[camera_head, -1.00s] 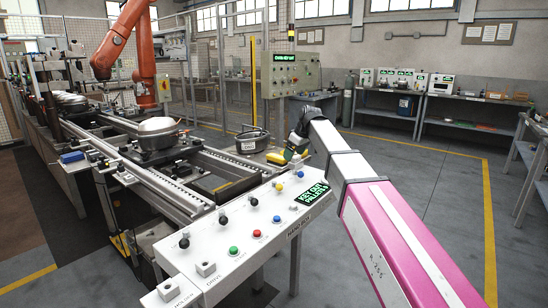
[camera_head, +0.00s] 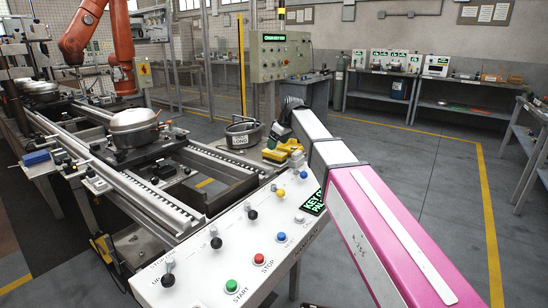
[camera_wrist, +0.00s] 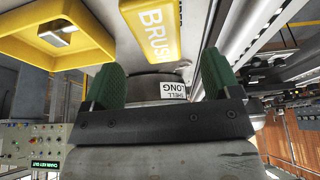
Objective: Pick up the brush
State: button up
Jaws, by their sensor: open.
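A yellow piece lettered BRUSH (camera_wrist: 150,30) shows at the top of the wrist view, cut off by the edge. I cannot tell whether it is the brush itself or its holder; no bristles show. My gripper (camera_wrist: 161,82) has its two green fingers apart, with nothing held between them. The yellow piece lies beyond the fingertips, apart from them. In the head view my gripper (camera_head: 281,131) is just above yellow items (camera_head: 278,155) at the console's far end. The arm partly hides that spot.
A yellow tray (camera_wrist: 98,52) with a metal block is at the wrist view's left. A dark pot (camera_head: 243,137) labelled SHELL LONG stands behind the gripper. The white button console (camera_head: 225,265) is in front. A conveyor with a metal compressor shell (camera_head: 134,127) runs left. Floor at right is clear.

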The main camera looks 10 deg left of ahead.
aim_at(276, 152)
jog(key=shift+d+x, duration=0.15)
jog(key=shift+x, duration=1.5)
jog(key=shift+d+x, duration=0.1)
jog(key=shift+x, duration=1.5)
jog(key=shift+f, duration=0.4)
jog(key=c, duration=1.1)
